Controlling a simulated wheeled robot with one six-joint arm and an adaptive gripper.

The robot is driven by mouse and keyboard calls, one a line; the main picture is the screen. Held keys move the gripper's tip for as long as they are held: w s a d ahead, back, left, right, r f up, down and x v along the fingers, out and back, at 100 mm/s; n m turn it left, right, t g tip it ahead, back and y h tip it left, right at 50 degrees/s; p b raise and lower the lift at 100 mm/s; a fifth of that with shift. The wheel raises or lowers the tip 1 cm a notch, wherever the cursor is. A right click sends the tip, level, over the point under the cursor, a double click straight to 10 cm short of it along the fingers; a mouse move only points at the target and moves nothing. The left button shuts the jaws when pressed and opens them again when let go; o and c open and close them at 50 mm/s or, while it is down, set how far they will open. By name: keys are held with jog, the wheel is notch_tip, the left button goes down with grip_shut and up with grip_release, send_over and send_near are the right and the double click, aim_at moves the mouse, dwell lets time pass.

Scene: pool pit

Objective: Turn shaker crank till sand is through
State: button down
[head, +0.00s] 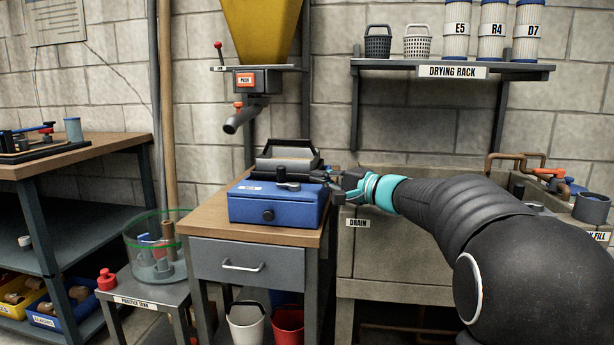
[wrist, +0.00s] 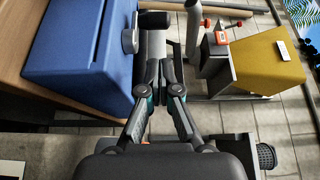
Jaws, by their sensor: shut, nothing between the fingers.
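The shaker is a blue box (head: 275,208) with a dark upper part (head: 287,163), standing on a wooden-topped cabinet. My gripper (head: 333,181) is at the box's right edge, near top height. In the wrist view its fingers (wrist: 163,62) are together and empty, close beside the box; contact cannot be told. No sand is visible.
A yellow hopper (head: 262,28) with a grey spout (head: 240,118) hangs above and behind the box. A sink (head: 395,240) is right of the cabinet. A glass tank (head: 158,255) stands left. The drying rack (head: 450,66) is on the wall.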

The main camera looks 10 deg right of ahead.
jog(key=p+x, duration=0.1)
jog(key=x, duration=0.8)
jog(key=shift+a, duration=0.1)
